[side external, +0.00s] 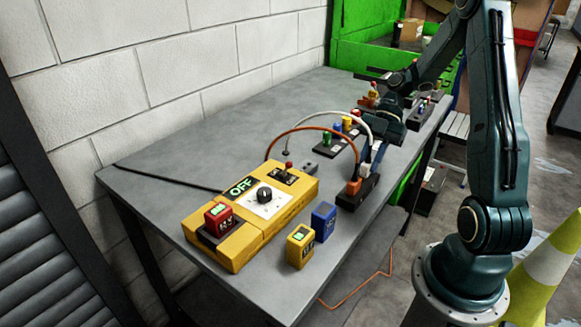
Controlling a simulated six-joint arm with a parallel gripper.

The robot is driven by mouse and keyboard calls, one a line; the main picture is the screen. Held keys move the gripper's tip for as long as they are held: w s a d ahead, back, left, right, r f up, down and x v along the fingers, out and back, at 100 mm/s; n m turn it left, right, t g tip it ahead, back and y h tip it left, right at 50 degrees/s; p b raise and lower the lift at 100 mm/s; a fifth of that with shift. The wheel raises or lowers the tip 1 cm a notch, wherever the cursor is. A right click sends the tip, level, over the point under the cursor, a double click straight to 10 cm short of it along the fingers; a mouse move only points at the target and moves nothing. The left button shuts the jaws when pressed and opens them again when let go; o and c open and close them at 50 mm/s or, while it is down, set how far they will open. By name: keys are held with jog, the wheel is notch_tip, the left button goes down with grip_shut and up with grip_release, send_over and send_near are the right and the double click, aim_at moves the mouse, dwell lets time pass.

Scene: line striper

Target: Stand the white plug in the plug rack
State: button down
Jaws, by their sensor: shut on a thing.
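My gripper (373,160) points down just above the right part of a dark rack (346,203), which I take to be the plug rack. It is shut on the white plug (367,168), which shows only as a small pale bit between the fingers. The white cable (335,110) arches from the plug to the yellow box's far side. An orange plug (353,187) stands in the rack beside my gripper, with its own orange cable. I cannot tell whether the white plug touches the rack or is above it.
A yellow control box (285,215) with an OFF sign, a knob and a red block (218,216) fills the near left of the grey table. A yellow block (300,245) and a blue block (323,221) stand nearby. Several colored pieces (340,133) stand behind.

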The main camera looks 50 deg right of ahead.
jog(key=shift+f, duration=0.55)
jog(key=c, duration=0.9)
grip_release()
jog(key=shift+r, duration=0.1)
jog(key=shift+v, duration=3.45)
